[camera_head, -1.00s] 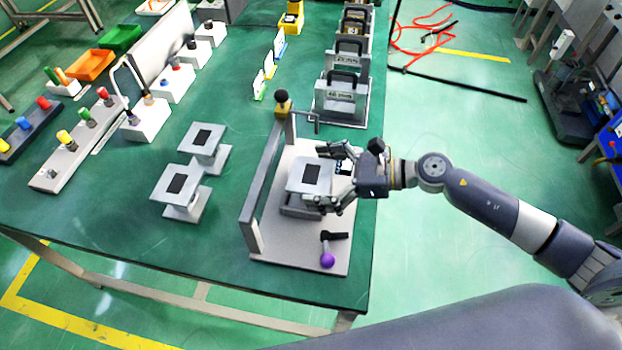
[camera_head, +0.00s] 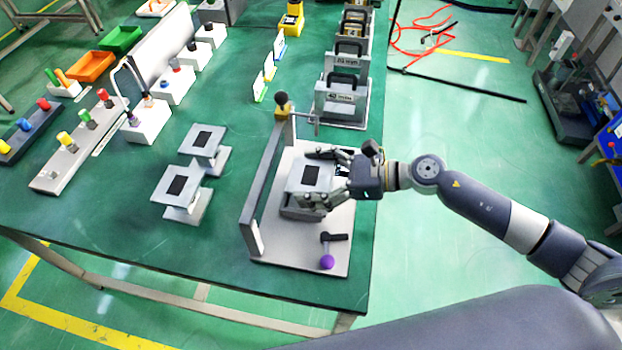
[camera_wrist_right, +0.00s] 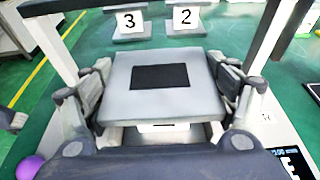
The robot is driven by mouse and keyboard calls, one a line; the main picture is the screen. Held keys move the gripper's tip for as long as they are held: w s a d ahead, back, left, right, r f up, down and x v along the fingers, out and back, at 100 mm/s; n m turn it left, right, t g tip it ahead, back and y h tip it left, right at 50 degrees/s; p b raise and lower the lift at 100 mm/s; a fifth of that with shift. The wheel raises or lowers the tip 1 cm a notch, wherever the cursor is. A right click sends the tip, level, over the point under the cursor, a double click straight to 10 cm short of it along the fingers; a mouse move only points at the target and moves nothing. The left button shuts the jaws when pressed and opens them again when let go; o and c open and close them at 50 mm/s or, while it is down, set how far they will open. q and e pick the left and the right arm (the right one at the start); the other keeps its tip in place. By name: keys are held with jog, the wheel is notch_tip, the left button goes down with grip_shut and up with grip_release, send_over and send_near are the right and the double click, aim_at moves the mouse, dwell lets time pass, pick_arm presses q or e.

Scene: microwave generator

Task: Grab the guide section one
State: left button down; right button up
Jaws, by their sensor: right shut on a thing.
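The guide section one (camera_head: 296,185) is a grey block with a square top and a dark rectangle on it. It sits on the light plate of the fixture (camera_head: 298,244), beside the long grey bar. My right gripper (camera_head: 311,177) is shut on it from the right, with one finger on each of two opposite sides. In the right wrist view the section's top (camera_wrist_right: 205,105) lies between the fingers; its underside is mostly hidden. Guide sections marked 3 (camera_wrist_right: 128,21) and 2 (camera_wrist_right: 186,18) stand apart behind it. My left gripper is not in view.
The fixture has a purple-knobbed lever (camera_head: 327,262) at its front and a dark ball-topped post (camera_head: 282,99) at its back. Sections two and three (camera_head: 172,184) stand to the left. Black-handled grey blocks (camera_head: 342,95) stand behind. The green table (camera_head: 110,222) is bare at front left.

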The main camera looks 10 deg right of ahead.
jog(key=shift+w+r, duration=0.1)
jog(key=shift+r, duration=0.7)
jog(key=shift+s+r, duration=0.25)
jog(key=shift+r, duration=0.7)
jog(key=s+d+r+b, duration=0.1)
jog(key=s+b, duration=0.2)
jog(key=s, duration=1.2)
jog(key=shift+s+d+r+b, duration=0.2)
jog(key=shift+d+b, duration=0.05)
jog(key=shift+b, duration=0.05)
jog(key=shift+d, duration=0.1)
